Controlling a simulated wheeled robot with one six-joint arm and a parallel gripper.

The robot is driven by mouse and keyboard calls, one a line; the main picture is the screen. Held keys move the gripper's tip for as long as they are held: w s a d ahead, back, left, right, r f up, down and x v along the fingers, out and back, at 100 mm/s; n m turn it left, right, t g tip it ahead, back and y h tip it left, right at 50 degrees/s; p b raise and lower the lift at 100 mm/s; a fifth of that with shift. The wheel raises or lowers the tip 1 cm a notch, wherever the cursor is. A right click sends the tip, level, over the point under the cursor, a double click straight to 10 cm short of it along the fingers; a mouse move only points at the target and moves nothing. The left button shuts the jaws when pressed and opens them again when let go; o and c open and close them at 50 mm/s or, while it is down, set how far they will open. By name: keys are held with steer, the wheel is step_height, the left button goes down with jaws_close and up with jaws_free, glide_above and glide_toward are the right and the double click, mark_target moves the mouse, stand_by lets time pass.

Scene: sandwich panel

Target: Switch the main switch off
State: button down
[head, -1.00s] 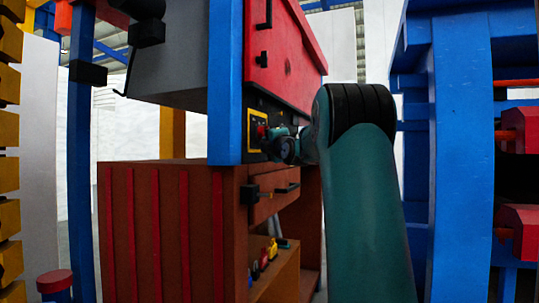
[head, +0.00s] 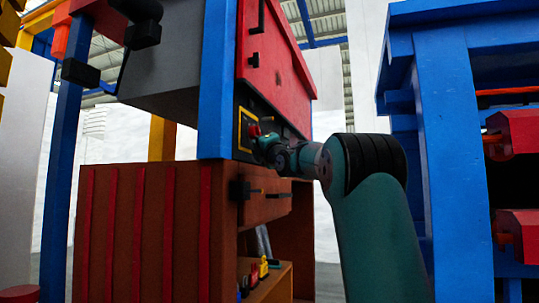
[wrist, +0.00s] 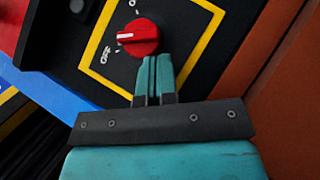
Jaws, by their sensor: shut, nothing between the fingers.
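The main switch is a red rotary knob (wrist: 139,38) inside a yellow square outline on a black panel. Its white mark points left in the wrist view, and a white label reading OFF (wrist: 105,54) is at its lower left. Another label, partly covered by the knob, is above. In the head view the knob (head: 254,131) shows small. My gripper (wrist: 154,58) is shut and empty, its teal fingertips at the knob's lower edge; I cannot tell whether they touch it. In the head view my gripper (head: 263,146) is just beside the knob.
A red cabinet door (head: 275,70) is above the panel. A brown drawer (head: 262,207) with a black handle is below, and a shelf with small coloured items (head: 258,272) is under that. A blue frame (head: 440,120) stands to the right of my arm.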

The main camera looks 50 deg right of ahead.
steer(key=a+b+v, duration=0.2)
steer(key=b+v, duration=0.1)
steer(key=v, duration=0.9)
steer(key=shift+w, duration=0.4)
